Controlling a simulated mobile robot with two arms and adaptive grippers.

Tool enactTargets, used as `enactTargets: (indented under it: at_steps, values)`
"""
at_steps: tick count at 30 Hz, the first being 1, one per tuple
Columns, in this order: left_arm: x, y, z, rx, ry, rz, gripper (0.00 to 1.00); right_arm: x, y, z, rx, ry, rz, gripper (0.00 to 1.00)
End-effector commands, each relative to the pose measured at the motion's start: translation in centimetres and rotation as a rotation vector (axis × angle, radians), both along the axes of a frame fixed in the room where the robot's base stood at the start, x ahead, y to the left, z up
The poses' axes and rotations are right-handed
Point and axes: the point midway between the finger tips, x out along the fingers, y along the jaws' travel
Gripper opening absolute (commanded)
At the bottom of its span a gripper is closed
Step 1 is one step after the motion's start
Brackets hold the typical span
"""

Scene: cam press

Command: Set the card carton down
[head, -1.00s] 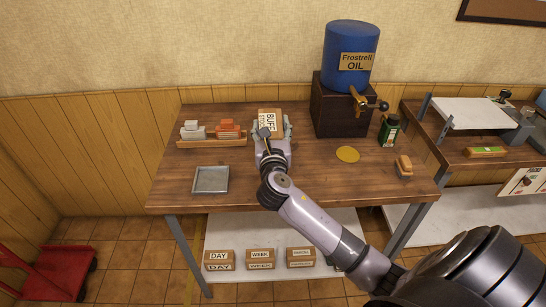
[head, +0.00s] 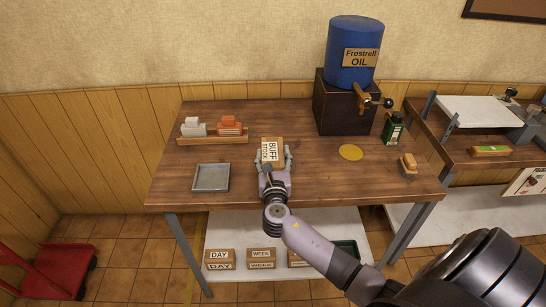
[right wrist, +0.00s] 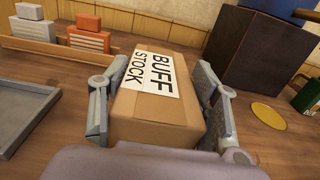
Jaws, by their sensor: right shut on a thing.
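The card carton (head: 271,148) is brown with a white label reading BUFF STOCK. My right gripper (head: 274,160) has a finger on each side of it and is shut on it, over the middle of the wooden table (head: 310,180). In the right wrist view the carton (right wrist: 158,122) sits between the two fingers (right wrist: 160,110). It looks level and low, at or very near the table top; I cannot tell whether it touches. My left gripper is not in view.
A wooden rack (head: 212,139) with white and orange blocks is behind left, a grey tray (head: 210,178) at left. A yellow disc (head: 351,152), a green bottle (head: 393,129), a brush (head: 408,163) and the oil drum (head: 353,52) stand right. Clear table lies between.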

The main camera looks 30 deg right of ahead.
Motion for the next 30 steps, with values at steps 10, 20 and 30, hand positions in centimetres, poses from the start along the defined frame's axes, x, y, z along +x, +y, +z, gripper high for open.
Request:
enactTargets:
  at_steps: [10, 20, 30]
  values:
    - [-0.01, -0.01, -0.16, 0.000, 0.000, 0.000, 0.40, 0.01, -0.01, -0.21, 0.000, 0.000, 0.000, 0.64]
    - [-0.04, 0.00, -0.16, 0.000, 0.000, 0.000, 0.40, 0.00, -0.01, -0.21, 0.001, 0.001, 0.000, 0.81]
    - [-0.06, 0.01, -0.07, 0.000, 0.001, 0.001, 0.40, -0.36, 0.25, -0.07, 0.001, 0.002, 0.001, 0.81]
